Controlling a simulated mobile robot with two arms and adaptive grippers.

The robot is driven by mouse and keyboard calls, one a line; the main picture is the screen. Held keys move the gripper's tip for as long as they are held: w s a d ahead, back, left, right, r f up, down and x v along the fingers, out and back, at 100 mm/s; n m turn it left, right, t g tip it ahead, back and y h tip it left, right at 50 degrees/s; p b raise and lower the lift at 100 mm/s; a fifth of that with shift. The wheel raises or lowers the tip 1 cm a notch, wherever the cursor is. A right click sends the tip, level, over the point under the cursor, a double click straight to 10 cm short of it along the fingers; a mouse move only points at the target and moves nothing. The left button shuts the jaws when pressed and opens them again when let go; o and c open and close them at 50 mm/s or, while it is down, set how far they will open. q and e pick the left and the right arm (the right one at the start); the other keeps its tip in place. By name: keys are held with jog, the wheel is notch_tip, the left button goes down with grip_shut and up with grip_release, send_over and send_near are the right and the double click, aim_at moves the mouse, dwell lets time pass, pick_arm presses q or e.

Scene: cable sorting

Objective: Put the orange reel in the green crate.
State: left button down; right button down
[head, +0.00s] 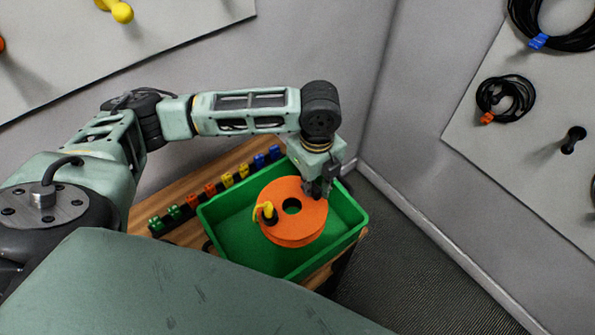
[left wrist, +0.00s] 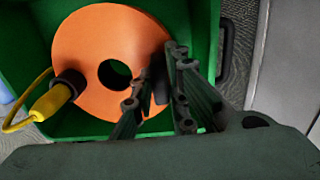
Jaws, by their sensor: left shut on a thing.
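The orange reel (head: 288,228) is a flat disc with a dark centre hole and a yellow plug (head: 267,210) on its left side. In the head view it shows within the outline of the green crate (head: 215,225); I cannot tell if it touches the floor of the crate. My left gripper (head: 318,190) is shut on the reel's upper right rim. In the left wrist view the reel (left wrist: 80,45) shows beside the fingers (left wrist: 160,95), with the crate (left wrist: 25,55) around it. My right gripper is not in view.
The crate stands on a wooden bench (head: 185,232), with a row of coloured clips (head: 210,190) behind it. Grey walls meet close behind.

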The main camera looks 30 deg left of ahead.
aim_at(312, 199)
pick_arm(q)
notch_tip(312, 199, down, 3)
jog(key=shift+r, duration=0.1)
notch_tip(312, 199, down, 4)
jog(key=shift+r+p, duration=0.2)
jog(key=shift+p, duration=0.25)
jog(key=shift+f, duration=0.4)
jog(key=c, duration=1.7)
grip_release()
jog(key=shift+f, duration=0.1)
jog(key=shift+c, duration=0.2)
notch_tip(312, 199, up, 11)
jog(key=shift+r+b, duration=0.1)
jog(key=shift+b, duration=0.85)
jog(key=shift+r, duration=0.5)
